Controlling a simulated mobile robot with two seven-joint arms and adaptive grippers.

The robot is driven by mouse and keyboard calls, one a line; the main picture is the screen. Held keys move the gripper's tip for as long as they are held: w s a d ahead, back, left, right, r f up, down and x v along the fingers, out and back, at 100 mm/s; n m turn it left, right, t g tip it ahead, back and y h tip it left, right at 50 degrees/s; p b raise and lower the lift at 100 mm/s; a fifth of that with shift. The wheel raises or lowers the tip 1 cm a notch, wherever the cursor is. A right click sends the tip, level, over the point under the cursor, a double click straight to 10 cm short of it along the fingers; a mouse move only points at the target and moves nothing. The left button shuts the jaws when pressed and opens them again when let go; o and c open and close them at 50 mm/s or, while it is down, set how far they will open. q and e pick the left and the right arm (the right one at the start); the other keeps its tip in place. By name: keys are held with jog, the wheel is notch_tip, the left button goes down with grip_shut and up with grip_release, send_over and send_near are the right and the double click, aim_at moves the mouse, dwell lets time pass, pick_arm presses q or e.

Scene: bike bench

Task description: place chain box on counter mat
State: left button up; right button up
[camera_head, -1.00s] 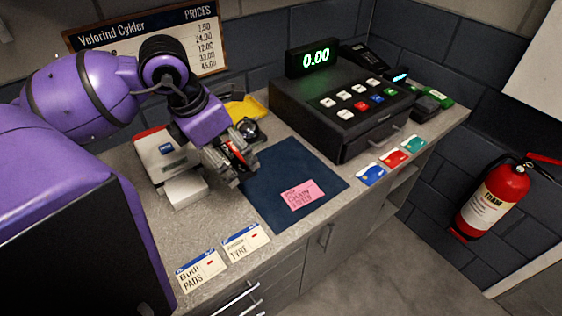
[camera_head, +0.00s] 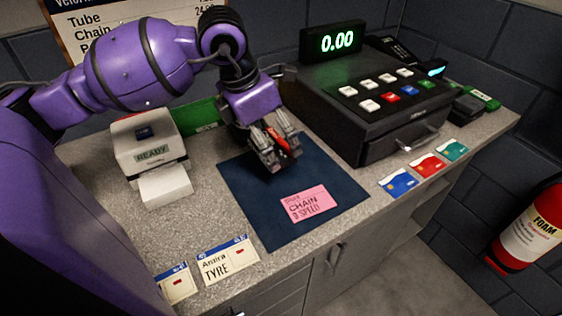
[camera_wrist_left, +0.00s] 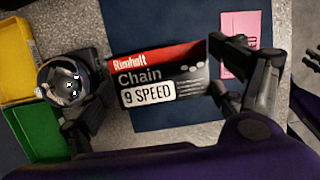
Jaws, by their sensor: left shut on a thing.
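The chain box (camera_wrist_left: 158,78) is black with a red band and reads "Rimholt Chain 9 SPEED" in the left wrist view. My left gripper (camera_head: 274,148) is shut on it, with a finger at each end. In the head view, only a red strip of the box (camera_head: 277,139) shows between the fingers. The gripper is over the back part of the dark blue counter mat (camera_head: 250,205); I cannot tell whether the box touches it. A pink note (camera_head: 308,204) lies on the mat's front part. A dark jointed shape, probably my right gripper (camera_wrist_left: 306,75), is at the wrist view's right edge.
A receipt printer (camera_head: 150,150) stands left of the mat and a cash register (camera_head: 375,110) right of it. A green tray (camera_head: 203,117) is behind; a yellow tray (camera_wrist_left: 15,60) and a round shiny object (camera_wrist_left: 70,85) show in the wrist view. Cards (camera_head: 400,183) lie right.

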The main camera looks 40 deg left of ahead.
aim_at(271, 144)
pick_arm(q)
jog(key=shift+w+d+f, duration=0.1)
jog(key=shift+w+f, duration=0.4)
jog(key=shift+f, duration=0.05)
jog(key=shift+w+f+b, duration=0.2)
jog(key=shift+f+b, duration=0.1)
jog(key=shift+b, duration=0.2)
notch_tip(271, 144, down, 3)
jog(key=shift+f+b, duration=0.1)
jog(key=shift+b, duration=0.65)
jog(key=shift+r, duration=0.25)
jog(key=shift+f, duration=0.25)
jog(key=o, duration=1.1)
jog(key=shift+o, duration=0.8)
jog(key=shift+r, duration=0.35)
jog(key=v, duration=1.1)
jog(key=shift+s+r+p, duration=0.2)
jog(key=shift+r+p, duration=0.15)
jog(key=shift+p, duration=0.05)
